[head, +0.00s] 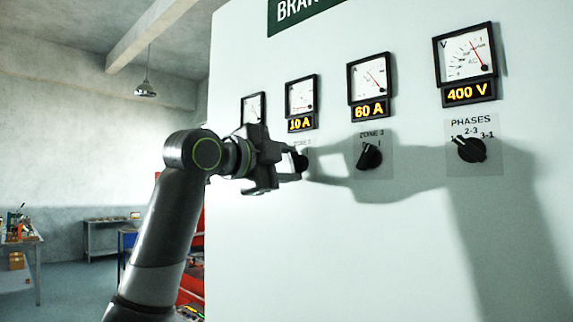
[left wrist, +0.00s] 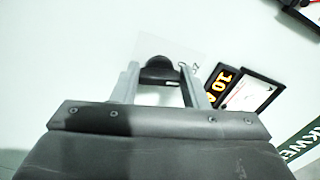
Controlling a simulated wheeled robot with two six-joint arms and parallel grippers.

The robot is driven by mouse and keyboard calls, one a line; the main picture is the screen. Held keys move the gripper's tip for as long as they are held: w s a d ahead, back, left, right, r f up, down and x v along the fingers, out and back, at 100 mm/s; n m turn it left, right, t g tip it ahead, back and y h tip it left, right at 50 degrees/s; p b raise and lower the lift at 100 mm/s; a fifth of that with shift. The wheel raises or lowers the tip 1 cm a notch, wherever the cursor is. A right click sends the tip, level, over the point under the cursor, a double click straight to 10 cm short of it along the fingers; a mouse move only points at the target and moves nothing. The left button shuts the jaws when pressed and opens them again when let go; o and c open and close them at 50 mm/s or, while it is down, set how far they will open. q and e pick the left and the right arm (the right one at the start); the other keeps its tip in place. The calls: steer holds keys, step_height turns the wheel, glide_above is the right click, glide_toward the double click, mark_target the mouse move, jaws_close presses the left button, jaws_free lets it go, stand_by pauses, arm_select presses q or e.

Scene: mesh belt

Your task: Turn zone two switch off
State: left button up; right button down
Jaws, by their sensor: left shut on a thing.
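A black rotary switch knob (head: 301,162) sits on the pale panel below the 10 A display (head: 300,124). The small label above it is too blurred to read with certainty, but it appears to be a zone label. My left gripper (head: 291,158) reaches in from the left and is shut on this knob. In the left wrist view the dark knob (left wrist: 160,70) shows between the two fingertips (left wrist: 160,84), with its clear plate behind it. Its pointer is hidden, so its setting cannot be told. My right gripper is not in view.
To the right are another zone knob (head: 369,156) under the 60 A display (head: 370,110) and the PHASES knob (head: 470,148) under the 400 V display (head: 470,92). A further gauge (head: 253,107) is partly behind my gripper. My arm's shadow crosses the panel.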

arm_select(q)
steer(key=shift+f+n, duration=0.15)
steer(key=shift+n, duration=1.45)
steer(key=o, duration=1)
steer(key=b+v, duration=0.8)
steer(key=v, duration=0.9)
steer(key=shift+s+a, duration=0.15)
steer(key=shift+a, duration=0.05)
